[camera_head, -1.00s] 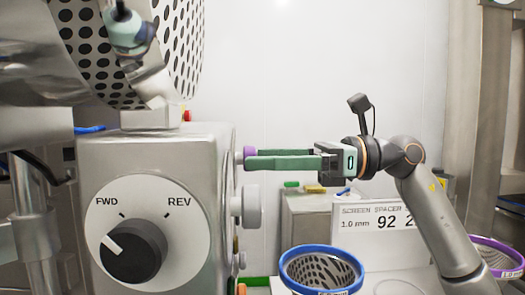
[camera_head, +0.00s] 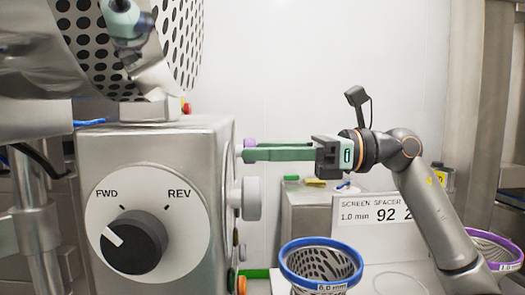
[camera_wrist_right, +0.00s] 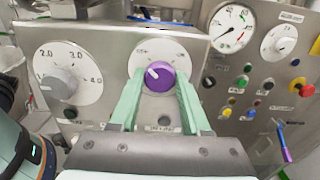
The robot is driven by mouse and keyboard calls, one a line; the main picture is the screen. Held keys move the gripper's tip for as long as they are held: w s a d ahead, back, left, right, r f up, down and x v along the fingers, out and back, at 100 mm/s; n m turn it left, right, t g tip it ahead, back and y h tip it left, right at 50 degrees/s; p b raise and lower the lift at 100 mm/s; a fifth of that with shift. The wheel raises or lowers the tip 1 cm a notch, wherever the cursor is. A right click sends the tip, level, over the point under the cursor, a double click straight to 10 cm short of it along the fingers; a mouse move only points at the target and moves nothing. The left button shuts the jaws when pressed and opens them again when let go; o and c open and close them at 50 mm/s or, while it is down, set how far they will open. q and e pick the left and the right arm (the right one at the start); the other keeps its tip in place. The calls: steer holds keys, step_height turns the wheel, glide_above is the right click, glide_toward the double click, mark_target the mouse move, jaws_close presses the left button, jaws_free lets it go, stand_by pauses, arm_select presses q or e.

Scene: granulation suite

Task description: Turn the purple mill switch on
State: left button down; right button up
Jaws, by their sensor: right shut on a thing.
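The purple mill switch (camera_wrist_right: 158,77) is a round knob on a white dial on the metal panel. Its white pointer mark points up and left; the dial lettering is too small to read. In the head view only a bit of purple (camera_head: 250,143) shows at the box's right side. My right gripper (camera_wrist_right: 158,84) has its two green fingers on either side of the knob, shut on it. In the head view the right gripper (camera_head: 247,154) reaches in level from the right, its fingers lined up as one bar. My left gripper is not in view.
A black FWD/REV knob (camera_head: 134,243) is on the box's near face. A blue-rimmed screen (camera_head: 320,265) stands below my right arm.

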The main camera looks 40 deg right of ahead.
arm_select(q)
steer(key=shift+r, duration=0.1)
arm_select(e)
steer(key=shift+m, duration=0.3)
jaws_close()
arm_select(q)
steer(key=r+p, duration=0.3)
steer(key=p, duration=0.2)
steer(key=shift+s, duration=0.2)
arm_select(e)
steer(key=m, duration=1.7)
steer(key=shift+m, duration=0.3)
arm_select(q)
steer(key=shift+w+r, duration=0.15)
arm_select(e)
steer(key=o, duration=1.2)
jaws_free()
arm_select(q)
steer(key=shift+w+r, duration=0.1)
